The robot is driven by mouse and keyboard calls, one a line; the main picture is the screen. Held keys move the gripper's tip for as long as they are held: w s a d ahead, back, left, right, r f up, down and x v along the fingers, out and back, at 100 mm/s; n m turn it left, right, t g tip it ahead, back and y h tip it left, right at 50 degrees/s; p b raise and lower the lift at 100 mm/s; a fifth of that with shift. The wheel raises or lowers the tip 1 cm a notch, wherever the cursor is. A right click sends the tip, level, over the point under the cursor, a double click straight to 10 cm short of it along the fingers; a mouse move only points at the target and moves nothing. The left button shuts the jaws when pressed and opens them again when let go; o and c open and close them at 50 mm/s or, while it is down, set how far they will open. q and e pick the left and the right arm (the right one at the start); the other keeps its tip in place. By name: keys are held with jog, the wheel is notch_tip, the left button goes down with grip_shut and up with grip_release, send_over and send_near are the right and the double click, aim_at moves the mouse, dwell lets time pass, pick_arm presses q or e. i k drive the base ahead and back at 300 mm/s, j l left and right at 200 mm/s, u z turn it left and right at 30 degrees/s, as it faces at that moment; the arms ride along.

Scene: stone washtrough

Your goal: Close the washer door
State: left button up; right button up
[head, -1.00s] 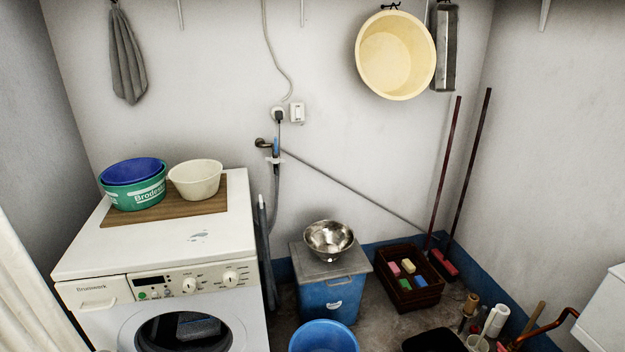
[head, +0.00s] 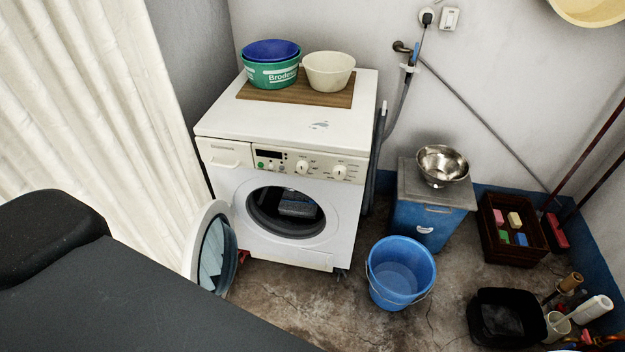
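The white washer (head: 318,232) stands against the back wall, with its control panel facing me. Its round door (head: 205,248) is swung wide open to the left, near the curtain. The door's rim is white and its glass is dark, with pale blue showing through it. The drum opening (head: 287,212) is uncovered, and something greyish lies inside. Neither of my grippers shows in the head view.
A blue bucket (head: 400,273) stands on the floor right of the washer's front. A blue bin (head: 424,222) with a steel bowl (head: 442,164) is behind it. A white curtain (head: 110,95) hangs at the left. Tubs (head: 271,70) stand on the washer. Floor before the washer is partly clear.

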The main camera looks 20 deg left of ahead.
aim_at(210, 259)
jog(key=l+u, duration=0.95)
jog(key=l, duration=0.2)
jog(key=k+l+u, duration=0.2)
jog(key=l+u, duration=0.3)
